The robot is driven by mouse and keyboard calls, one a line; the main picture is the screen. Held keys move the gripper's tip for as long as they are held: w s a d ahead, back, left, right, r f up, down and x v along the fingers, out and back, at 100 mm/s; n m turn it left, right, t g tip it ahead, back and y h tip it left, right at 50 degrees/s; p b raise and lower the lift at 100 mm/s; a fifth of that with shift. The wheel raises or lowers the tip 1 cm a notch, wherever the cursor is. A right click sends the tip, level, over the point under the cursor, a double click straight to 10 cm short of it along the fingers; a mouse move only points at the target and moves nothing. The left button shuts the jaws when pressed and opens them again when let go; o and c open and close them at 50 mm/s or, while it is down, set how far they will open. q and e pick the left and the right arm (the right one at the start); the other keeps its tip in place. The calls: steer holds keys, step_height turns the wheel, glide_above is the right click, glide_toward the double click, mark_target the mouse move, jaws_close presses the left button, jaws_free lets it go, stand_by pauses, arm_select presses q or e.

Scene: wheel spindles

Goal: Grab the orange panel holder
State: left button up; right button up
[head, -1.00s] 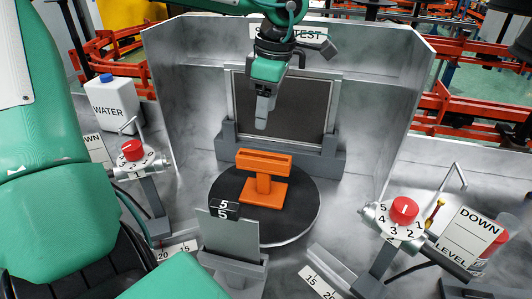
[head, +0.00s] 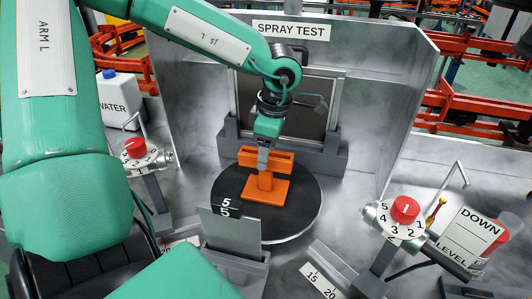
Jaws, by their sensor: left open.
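The orange panel holder (head: 268,190) stands upright on the round black turntable (head: 305,205) inside the spray test booth. It has a flat base, a short post and a wide slotted top bar. My left gripper (head: 263,163) reaches down from above, with its fingers at the middle of the top bar and overlapping it in the head view. The gripper is open. Whether the fingers touch the bar cannot be told. My right gripper is not in view.
A grey panel marked 5 (head: 231,232) stands in a holder in front of the turntable. A dark framed panel (head: 300,122) stands behind. Red-knobbed dials stand left (head: 134,147) and right (head: 405,209). Booth walls (head: 385,120) enclose the back and sides.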

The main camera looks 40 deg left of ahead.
mark_target(266, 174)
arm_select(q)
steer(key=shift+s+a+f, duration=0.1)
steer(key=shift+a+f, duration=0.05)
steer(key=shift+f, duration=0.75)
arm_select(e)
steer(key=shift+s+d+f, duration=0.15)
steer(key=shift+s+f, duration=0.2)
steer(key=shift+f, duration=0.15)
arm_select(q)
steer(key=shift+f, duration=0.1)
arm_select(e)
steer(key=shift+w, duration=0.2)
arm_select(q)
steer(key=shift+f+b, duration=0.2)
steer(key=shift+b, duration=0.4)
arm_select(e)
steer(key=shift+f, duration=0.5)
arm_select(q)
jaws_close()
